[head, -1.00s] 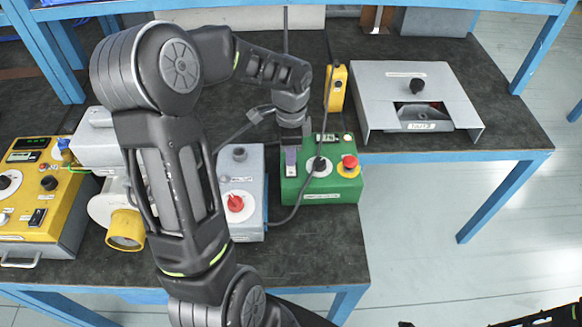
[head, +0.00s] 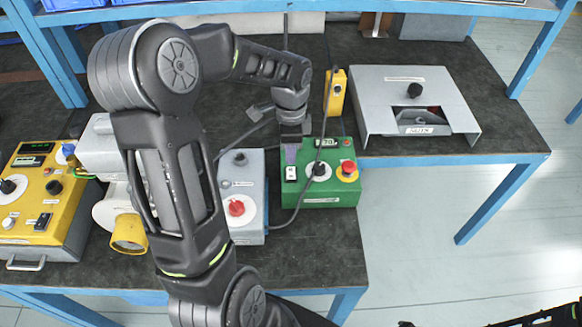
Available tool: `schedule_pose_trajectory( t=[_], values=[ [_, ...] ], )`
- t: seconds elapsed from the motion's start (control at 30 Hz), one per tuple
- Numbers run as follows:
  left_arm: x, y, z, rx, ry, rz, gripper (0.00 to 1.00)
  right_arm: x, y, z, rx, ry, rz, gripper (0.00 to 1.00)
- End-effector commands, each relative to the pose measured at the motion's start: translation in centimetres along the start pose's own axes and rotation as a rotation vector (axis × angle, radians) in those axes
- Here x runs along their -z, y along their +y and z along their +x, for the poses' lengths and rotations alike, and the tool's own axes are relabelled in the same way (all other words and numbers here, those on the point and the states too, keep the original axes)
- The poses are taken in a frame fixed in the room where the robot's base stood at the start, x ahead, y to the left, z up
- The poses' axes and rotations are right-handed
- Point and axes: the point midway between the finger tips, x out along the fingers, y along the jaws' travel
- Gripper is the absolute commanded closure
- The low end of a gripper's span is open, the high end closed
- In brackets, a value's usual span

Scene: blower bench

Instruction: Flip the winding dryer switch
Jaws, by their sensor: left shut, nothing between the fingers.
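The green box (head: 318,198) stands on the dark bench and carries a white-framed rocker switch (head: 291,173), a small display (head: 326,143), a black knob (head: 319,169) and a red-and-yellow stop button (head: 348,169). Its labels are too small to read, so I cannot tell for sure that it is the winding dryer. My left gripper (head: 291,153) is shut and empty, pointing down over the box's left side, just behind the rocker switch. I cannot tell whether its tips touch the switch or the box. Which way the rocker is tipped is unclear. My right gripper is not clearly shown.
A grey box with a red knob (head: 236,208) stands left of the green box. A yellow control box (head: 62,215) is at far left. A yellow pendant (head: 337,92) and a metal-covered unit (head: 375,90) stand behind right. A dark cable crosses the green box.

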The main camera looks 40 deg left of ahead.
Motion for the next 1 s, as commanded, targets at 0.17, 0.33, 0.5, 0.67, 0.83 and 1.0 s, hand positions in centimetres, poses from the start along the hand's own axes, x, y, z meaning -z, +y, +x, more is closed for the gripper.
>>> schedule_pose_trajectory(
  t=[0.17,0.33,0.5,0.67,0.83,1.0],
  values=[
    [0.0,0.0,-1.9,0.000,0.000,0.000,1.00,0.0,-0.6,-1.5,0.000,0.000,0.000,0.64],
    [0.0,0.0,-3.3,0.000,0.001,0.000,1.00,0.0,-0.9,-2.4,0.000,0.000,0.000,0.64],
    [0.0,0.0,-3.7,0.000,0.001,0.000,1.00,0.0,-1.0,-2.6,0.000,0.000,0.000,0.64],
    [0.0,0.0,-3.6,0.000,0.001,0.000,1.00,0.0,-1.0,-2.6,0.000,0.000,0.000,0.64],
    [0.0,0.0,-3.6,0.000,0.001,0.000,1.00,0.0,-1.0,-2.6,0.000,0.000,0.000,0.64],
    [0.0,0.0,-3.6,0.000,0.001,0.000,1.00,0.0,-1.0,-2.6,0.000,0.000,0.000,0.64]
  ],
)
